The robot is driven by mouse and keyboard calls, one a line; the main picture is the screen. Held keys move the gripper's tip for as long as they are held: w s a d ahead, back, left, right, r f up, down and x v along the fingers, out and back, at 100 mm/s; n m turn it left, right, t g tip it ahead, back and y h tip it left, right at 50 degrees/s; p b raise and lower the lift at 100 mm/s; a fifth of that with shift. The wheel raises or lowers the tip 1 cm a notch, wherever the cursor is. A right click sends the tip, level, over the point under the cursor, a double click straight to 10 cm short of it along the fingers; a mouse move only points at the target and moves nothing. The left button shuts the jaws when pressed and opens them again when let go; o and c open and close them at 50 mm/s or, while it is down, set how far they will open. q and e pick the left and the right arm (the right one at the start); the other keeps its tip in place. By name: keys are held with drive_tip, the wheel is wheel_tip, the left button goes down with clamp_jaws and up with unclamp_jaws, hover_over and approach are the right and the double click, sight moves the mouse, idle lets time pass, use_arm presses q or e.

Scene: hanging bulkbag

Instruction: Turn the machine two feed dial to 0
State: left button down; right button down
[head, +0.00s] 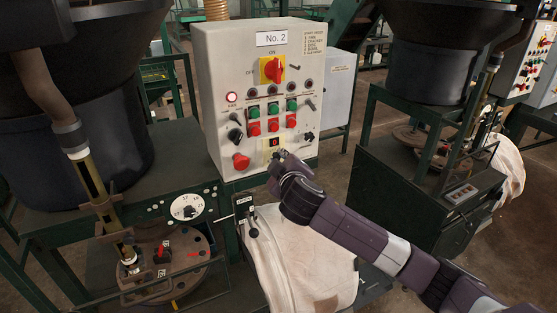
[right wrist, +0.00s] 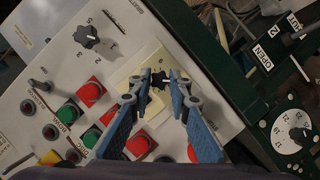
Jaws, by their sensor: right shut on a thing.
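The machine two control panel (head: 214,60) is a pale box with a "No. 2" label. Low on its front is a cream-yellow plate with a small black dial (right wrist: 158,82), which I take as the feed dial. My right gripper (head: 281,155) reaches this plate from below right and partly covers it in the head view. In the right wrist view, the two fingertips of the right gripper (right wrist: 160,79) are shut on the dial from both sides. The dial's markings and setting are too small and covered to read. My left gripper is not in view.
Red and green buttons (head: 273,108) and a red main switch (head: 272,70) sit above the plate. Another black knob (right wrist: 87,37) is nearby. A white numbered dial (head: 187,207) is on the green frame. A pale bag (head: 300,255) hangs below the panel.

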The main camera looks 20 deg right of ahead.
drive_tip(key=shift+f, duration=0.2)
drive_tip(key=c, duration=1.8)
unclamp_jaws()
drive_tip(key=shift+r, duration=0.1)
drive_tip(key=v, duration=1.2)
